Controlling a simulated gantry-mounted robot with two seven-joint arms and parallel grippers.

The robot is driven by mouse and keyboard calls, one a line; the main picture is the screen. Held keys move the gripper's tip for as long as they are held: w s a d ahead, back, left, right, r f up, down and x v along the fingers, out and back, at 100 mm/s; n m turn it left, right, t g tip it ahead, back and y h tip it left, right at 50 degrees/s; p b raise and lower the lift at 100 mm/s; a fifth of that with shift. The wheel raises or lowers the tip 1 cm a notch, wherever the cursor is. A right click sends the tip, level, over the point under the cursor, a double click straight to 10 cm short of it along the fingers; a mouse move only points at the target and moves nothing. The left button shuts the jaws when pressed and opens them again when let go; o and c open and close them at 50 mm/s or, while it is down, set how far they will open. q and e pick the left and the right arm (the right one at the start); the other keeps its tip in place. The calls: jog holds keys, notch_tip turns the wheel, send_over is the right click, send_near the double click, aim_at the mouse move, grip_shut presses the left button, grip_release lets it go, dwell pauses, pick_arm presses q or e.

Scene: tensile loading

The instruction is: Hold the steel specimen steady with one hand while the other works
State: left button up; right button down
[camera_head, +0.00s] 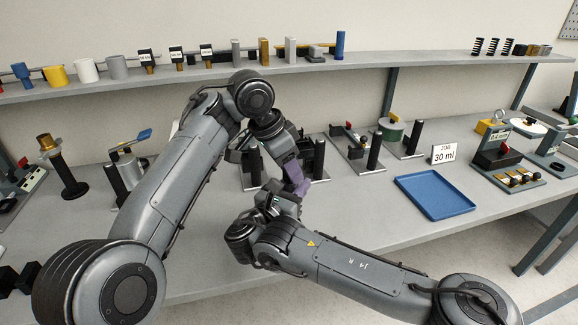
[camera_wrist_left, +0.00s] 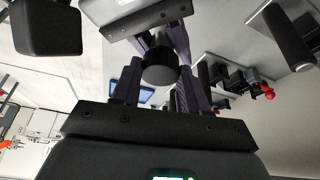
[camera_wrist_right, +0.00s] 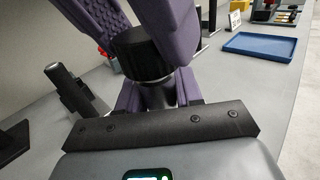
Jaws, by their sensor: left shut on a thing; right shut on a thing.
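My left gripper (camera_head: 291,170) and my right gripper (camera_head: 298,188) meet face to face above the bench. Both have purple fingers, and each is shut on part of a dark cylindrical piece between them. In the left wrist view the piece (camera_wrist_left: 159,74) shows as a dark round end between the fingers. In the right wrist view a black knurled collar (camera_wrist_right: 137,50) with a grey metal rim is on it. No bare steel specimen can be told apart; fingers and arms hide much of the piece. Both grippers are above the bench.
Stands with black posts (camera_head: 319,155) are just behind the grippers. A blue tray (camera_head: 437,211) and a 30 ml sign (camera_head: 444,154) are to the right, near a panel with a red knob (camera_head: 504,150). A shelf (camera_head: 370,66) runs behind. The bench before the tray is clear.

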pick_arm(q)
jog(key=o, duration=1.1)
jog(key=shift+c, duration=0.2)
jog(key=shift+r, duration=2.25)
jog(key=shift+o, duration=0.3)
jog(key=o, duration=0.5)
jog(key=v, duration=0.8)
